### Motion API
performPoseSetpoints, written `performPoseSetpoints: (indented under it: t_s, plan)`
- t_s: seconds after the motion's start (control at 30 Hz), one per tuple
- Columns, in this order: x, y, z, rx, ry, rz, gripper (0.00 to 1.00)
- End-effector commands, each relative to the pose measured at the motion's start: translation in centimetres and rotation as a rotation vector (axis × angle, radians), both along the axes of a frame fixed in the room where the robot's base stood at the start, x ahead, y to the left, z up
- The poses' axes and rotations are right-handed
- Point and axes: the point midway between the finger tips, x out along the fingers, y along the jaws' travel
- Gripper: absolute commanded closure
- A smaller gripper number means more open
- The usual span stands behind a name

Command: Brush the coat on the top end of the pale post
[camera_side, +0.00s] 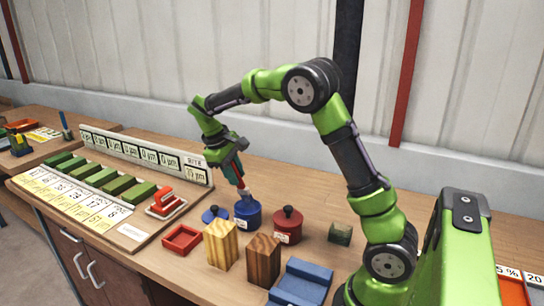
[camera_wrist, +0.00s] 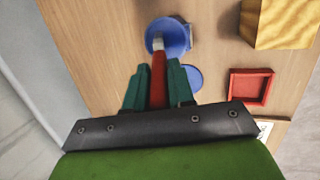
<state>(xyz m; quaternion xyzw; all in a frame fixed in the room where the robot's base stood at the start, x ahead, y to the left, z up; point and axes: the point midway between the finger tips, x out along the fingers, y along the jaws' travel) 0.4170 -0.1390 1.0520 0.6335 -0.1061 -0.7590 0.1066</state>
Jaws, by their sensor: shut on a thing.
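My gripper (camera_side: 236,172) is shut on the red handle of a brush (camera_wrist: 158,82), which points downward. The brush's pale end is at the mouth of the open blue pot (camera_side: 247,215); I cannot tell how far inside it is. The wrist view also shows the blue pot (camera_wrist: 175,36) ahead of my fingers (camera_wrist: 158,78). The blue lid (camera_side: 216,214) lies on the bench to the pot's left. The pale post (camera_side: 221,245), a light wooden block, stands upright in front of the pot. In the wrist view, the pale post (camera_wrist: 282,22) is at the upper right, apart from the brush.
A dark wooden post (camera_side: 263,261) stands right of the pale one. A lidded red pot (camera_side: 288,226) stands behind it. A red tray (camera_side: 182,239), a blue cradle (camera_side: 301,284) and a small green block (camera_side: 340,234) are nearby. A rack with green blocks (camera_side: 100,177) is left.

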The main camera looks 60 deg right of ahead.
Motion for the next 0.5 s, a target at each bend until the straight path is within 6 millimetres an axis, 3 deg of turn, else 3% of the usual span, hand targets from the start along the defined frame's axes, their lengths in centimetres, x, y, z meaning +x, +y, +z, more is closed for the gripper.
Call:
performPoseSetpoints:
  t_s: [0.5]
  plan:
    - [0.1, 0.0, 4.4, -0.002, -0.005, 0.001, 1.0]
